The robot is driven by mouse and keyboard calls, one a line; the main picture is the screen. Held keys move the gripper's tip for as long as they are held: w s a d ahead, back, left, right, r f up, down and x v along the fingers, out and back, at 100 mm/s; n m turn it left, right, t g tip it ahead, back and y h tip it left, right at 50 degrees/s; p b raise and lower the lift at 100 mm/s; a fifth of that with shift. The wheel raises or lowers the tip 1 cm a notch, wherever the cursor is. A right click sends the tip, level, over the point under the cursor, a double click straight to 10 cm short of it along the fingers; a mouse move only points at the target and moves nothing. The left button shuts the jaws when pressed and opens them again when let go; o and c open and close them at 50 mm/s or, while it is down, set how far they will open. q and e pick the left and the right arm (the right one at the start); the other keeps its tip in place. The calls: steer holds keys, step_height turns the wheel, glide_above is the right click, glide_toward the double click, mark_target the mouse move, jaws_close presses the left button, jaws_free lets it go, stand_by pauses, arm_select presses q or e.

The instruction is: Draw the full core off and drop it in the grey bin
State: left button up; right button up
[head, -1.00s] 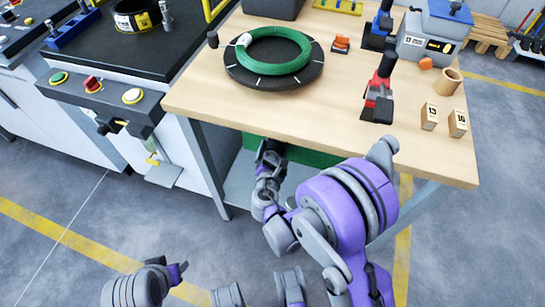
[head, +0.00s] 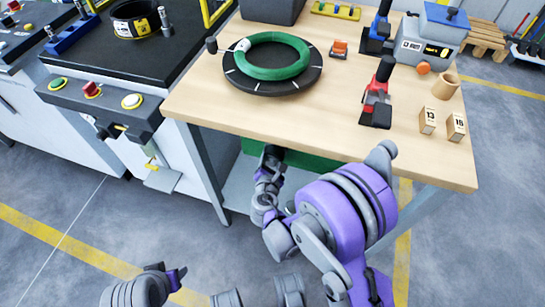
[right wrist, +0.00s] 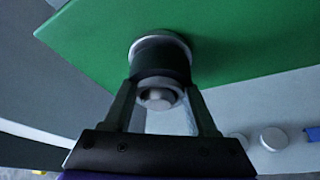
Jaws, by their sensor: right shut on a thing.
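My right gripper (right wrist: 160,88) is shut on a dark cylindrical core (right wrist: 162,60), one finger on each side. The core has a pale metal rim behind it and a round silver end facing the wrist camera. Its far end meets a green panel (right wrist: 235,35); I cannot tell whether it is still seated there. In the head view the right gripper (head: 271,155) is low at the table's front edge, before the green panel (head: 310,157), and the core cannot be made out. A dark grey bin (head: 272,10) stands at the table's back edge.
The wooden table (head: 325,125) overhangs the green panel. On it are a green coil (head: 290,69) on a black turntable (head: 262,87), a red-and-black tool (head: 377,95) and two numbered blocks (head: 428,120). A machine with buttons (head: 92,90) stands left.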

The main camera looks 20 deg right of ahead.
jaws_close()
steer(key=s+a+b, duration=0.1)
steer(key=s+a, duration=0.3)
steer(key=s, duration=0.3)
steer(key=shift+a, duration=0.4)
stand_by(0.9)
steer(key=shift+s, duration=0.1)
stand_by(1.5)
